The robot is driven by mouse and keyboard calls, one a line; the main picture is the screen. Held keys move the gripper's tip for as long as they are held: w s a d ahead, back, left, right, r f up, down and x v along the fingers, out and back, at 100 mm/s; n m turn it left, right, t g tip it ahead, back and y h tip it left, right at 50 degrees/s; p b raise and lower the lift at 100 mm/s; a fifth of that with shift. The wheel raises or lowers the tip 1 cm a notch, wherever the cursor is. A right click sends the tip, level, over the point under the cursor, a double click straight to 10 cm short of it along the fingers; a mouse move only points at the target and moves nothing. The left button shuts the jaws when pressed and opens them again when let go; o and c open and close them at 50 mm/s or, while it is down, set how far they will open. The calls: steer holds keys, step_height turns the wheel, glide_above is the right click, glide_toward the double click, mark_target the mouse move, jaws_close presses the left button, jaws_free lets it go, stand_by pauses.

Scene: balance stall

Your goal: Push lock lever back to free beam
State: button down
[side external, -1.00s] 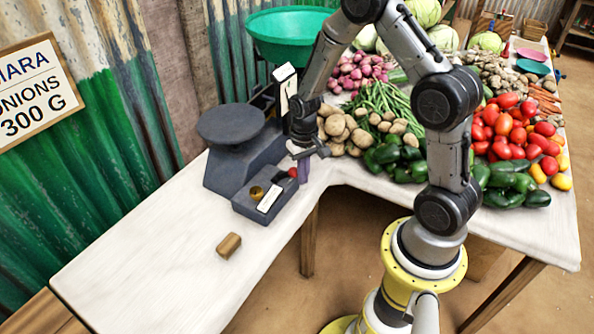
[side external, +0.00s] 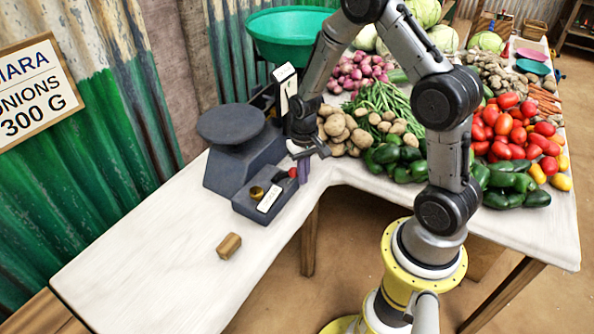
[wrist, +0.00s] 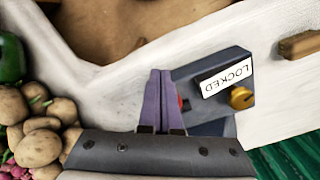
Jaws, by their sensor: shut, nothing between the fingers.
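The balance scale (side external: 240,168) is dark grey and stands on the white table, with a round flat plate (side external: 231,123) and a green pan (side external: 290,40). Its low front block (side external: 245,206) bears a white label (wrist: 226,77) that reads LOCKED in the wrist view. A brass knob (side external: 257,192) sits beside the label and also shows in the wrist view (wrist: 241,97). The lock lever's red tip (side external: 292,173) is at the block's end. My gripper (wrist: 158,80) is shut and empty, its purple fingers right beside the red tip. They partly hide the tip in the wrist view, and I cannot tell whether they touch it.
A small wooden block (side external: 229,246) lies on the clear front part of the table (side external: 150,260). Potatoes (side external: 338,127), green peppers (side external: 390,155) and red onions (side external: 360,72) crowd the area behind and right of my gripper. A corrugated wall (side external: 80,150) stands at the left.

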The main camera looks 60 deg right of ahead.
stand_by(0.6)
steer(key=shift+w+a+r, duration=0.1)
steer(key=shift+w+r, duration=0.1)
steer(key=shift+w, duration=0.45)
steer(key=shift+w+d+r, duration=0.1)
steer(key=shift+w+r, duration=0.1)
steer(key=shift+w, duration=0.45)
steer(key=shift+w+a+r, duration=0.1)
steer(key=shift+w+r, duration=0.1)
steer(key=shift+w, duration=0.75)
steer(key=shift+w+r, duration=0.25)
steer(key=shift+w, duration=0.4)
steer(key=shift+s+r, duration=0.35)
steer(key=shift+r, duration=0.65)
steer(key=shift+s+r, duration=0.4)
steer(key=shift+r, duration=0.65)
steer(key=shift+s+r, duration=0.35)
steer(key=shift+r, duration=0.65)
